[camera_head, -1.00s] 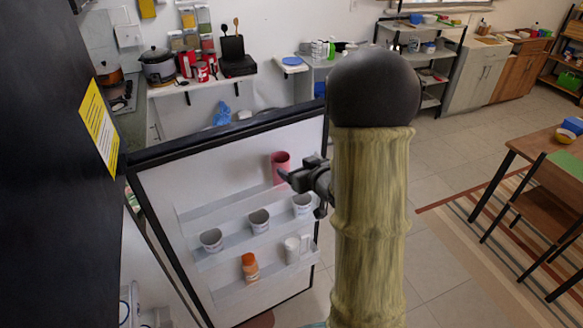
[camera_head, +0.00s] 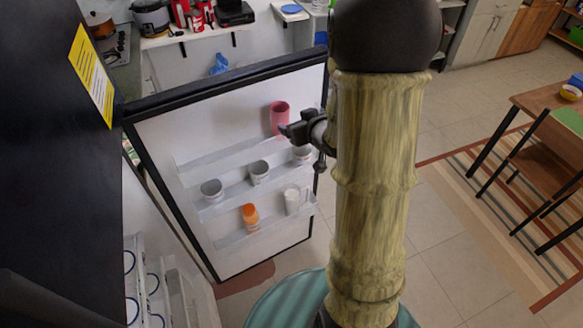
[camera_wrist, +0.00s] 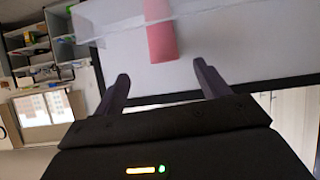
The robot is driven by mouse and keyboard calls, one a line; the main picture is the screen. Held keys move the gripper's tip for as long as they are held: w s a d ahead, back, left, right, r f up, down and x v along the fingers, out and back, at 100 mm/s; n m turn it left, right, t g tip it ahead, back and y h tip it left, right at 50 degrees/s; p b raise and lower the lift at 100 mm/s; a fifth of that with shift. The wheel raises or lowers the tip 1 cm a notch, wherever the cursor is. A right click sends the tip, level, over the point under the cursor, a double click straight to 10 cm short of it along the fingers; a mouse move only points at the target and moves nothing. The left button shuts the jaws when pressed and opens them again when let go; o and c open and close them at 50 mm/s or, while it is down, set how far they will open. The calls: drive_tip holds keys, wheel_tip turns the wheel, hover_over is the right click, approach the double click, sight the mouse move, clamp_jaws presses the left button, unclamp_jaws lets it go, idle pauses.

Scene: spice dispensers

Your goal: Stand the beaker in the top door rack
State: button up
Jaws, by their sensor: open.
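A pink beaker (camera_head: 279,117) stands upright in the top rack (camera_head: 215,162) of the open fridge door, near the rack's right end. It also shows in the wrist view (camera_wrist: 160,32), beyond the fingertips and roughly between them in the picture. My gripper (camera_head: 284,129) is just to the right of the beaker's lower part in the head view. In the wrist view my gripper (camera_wrist: 160,75) has its two dark fingers spread wide with nothing between them. The beaker looks apart from the fingers.
The lower rack holds an orange-capped bottle (camera_head: 250,216) and a white mug (camera_head: 293,200). The door's dark top edge (camera_head: 225,83) runs above the racks. The top rack's left part is empty.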

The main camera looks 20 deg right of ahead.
drive_tip(key=s+a+f+g, duration=0.1)
drive_tip(key=s+a+g, duration=0.3)
drive_tip(key=s, duration=0.4)
drive_tip(key=s+a+f+m+g, duration=0.1)
drive_tip(key=s+a+g, duration=0.4)
drive_tip(key=s, duration=0.4)
drive_tip(key=shift+s+a+f+g+h, duration=0.3)
drive_tip(key=shift+a+f, duration=0.05)
drive_tip(key=shift+a, duration=0.15)
drive_tip(key=shift+f+b, duration=0.3)
